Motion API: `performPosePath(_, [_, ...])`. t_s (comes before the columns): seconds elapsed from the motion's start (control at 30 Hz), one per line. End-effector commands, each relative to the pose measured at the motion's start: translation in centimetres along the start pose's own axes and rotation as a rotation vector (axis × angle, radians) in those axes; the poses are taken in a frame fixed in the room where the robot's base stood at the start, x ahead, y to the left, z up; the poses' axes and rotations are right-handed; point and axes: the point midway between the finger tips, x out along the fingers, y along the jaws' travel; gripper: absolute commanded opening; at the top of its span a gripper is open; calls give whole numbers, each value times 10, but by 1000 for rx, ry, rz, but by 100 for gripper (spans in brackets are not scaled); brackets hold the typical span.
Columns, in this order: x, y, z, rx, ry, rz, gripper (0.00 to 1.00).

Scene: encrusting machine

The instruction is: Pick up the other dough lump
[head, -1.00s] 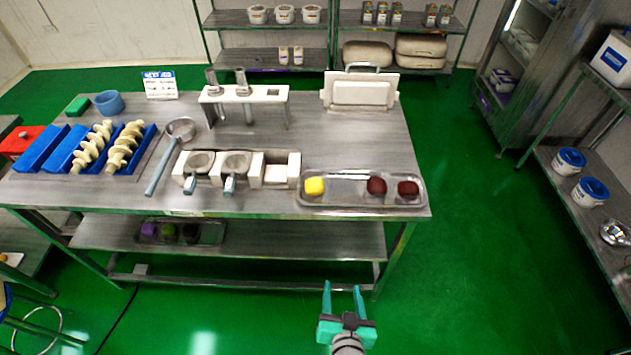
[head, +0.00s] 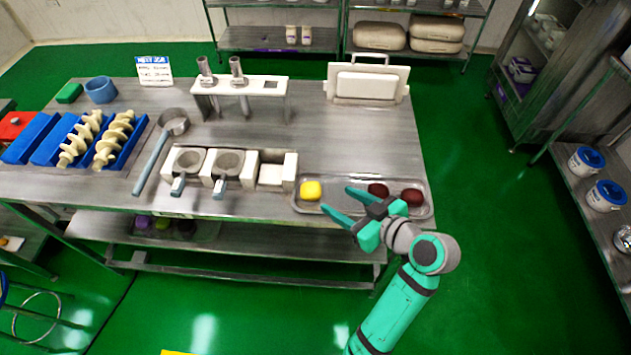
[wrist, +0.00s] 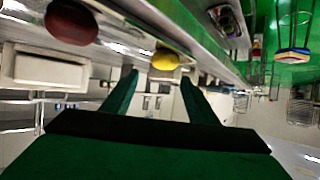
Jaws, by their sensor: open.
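A yellow lump (head: 310,190) sits at the left end of a shallow metal tray (head: 424,186) on the table's front right. Two dark red lumps, one in the middle (head: 377,189) and one at the right end (head: 412,196), lie in the same tray. My gripper (head: 336,204) is open and empty by the tray's front edge, pointing left, its fingers just right of the yellow lump. It partly covers the middle red lump. In the wrist view, the yellow lump (wrist: 165,60) shows beyond the open fingertips, and a dark red lump (wrist: 71,22) is nearer at upper left.
Left of the tray stands a white block holder (head: 278,172) with two handled cups in it. Behind are a white stand (head: 240,86) with metal tubes and a white panel with a handle (head: 368,82). Blue trays with pale screws (head: 119,142) lie at left. The table behind the tray is clear.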

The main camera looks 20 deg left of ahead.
Motion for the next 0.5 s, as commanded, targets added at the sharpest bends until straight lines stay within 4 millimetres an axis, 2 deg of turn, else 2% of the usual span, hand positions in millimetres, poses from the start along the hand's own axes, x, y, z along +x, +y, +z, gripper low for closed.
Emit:
performPosePath(0.23, [42, -6, -2, -6, -1, -16, 54])
performPosePath(0.5, [59, -5, 0, -3, -1, -10, 54])
